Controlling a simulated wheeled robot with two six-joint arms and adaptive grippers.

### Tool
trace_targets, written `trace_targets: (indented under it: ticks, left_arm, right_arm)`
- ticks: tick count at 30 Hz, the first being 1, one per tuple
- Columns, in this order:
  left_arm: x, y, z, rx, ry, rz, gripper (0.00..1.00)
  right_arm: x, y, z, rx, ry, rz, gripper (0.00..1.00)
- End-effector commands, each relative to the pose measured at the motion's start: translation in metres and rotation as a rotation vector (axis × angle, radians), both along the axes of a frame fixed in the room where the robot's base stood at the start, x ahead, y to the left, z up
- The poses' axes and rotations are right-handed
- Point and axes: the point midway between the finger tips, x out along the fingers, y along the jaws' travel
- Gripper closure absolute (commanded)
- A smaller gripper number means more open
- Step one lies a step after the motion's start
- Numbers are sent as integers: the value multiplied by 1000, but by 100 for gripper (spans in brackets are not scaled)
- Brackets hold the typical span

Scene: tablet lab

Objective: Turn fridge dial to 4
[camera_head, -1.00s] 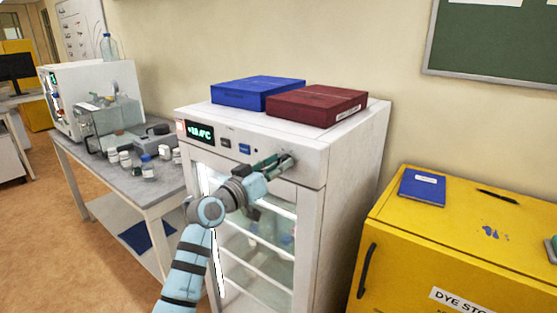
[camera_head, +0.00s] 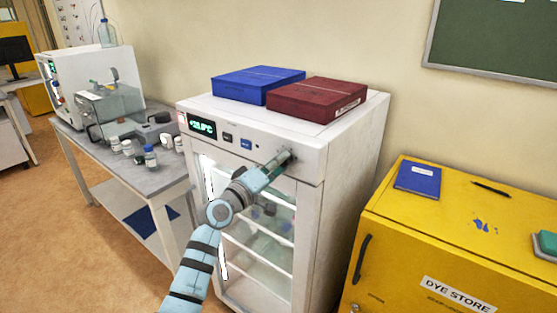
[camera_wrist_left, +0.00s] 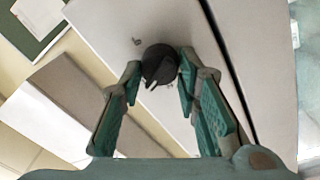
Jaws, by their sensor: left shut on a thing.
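The white glass-door fridge (camera_head: 352,150) stands in the middle of the head view, with a lit display (camera_head: 202,126) reading about +20 °C, partly blurred. Its dial (camera_wrist_left: 158,62) is a dark round knob with a pale pointer mark, seen in the left wrist view. The numbers around it are mostly hidden or too small to read. My left gripper (camera_head: 286,158) reaches the right end of the fridge's front panel. Its green-padded fingers (camera_wrist_left: 160,74) are shut on the dial, one on each side. My right gripper is not in view.
A blue box (camera_head: 258,84) and a dark red box (camera_head: 316,98) lie on the fridge top. A grey table (camera_head: 150,185) with bottles and instruments stands at left.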

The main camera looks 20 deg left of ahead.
Motion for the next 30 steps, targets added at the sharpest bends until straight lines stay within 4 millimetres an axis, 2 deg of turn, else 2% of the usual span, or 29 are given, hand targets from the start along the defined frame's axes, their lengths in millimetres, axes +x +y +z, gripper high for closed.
trace_targets:
  ticks: [15, 16, 19, 30]
  left_arm:
    - [0, 0, -4, -17, 14, -1, 98]
    - [0, 0, -4, -17, 14, -1, 66]
    - [0, 0, -3, -18, 12, -1, 50]
    - [-5, 2, -2, -16, 8, 0, 50]
  right_arm:
    - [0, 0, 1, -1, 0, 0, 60]
    - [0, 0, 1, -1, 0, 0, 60]
    - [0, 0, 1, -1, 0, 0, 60]
    - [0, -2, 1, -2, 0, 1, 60]
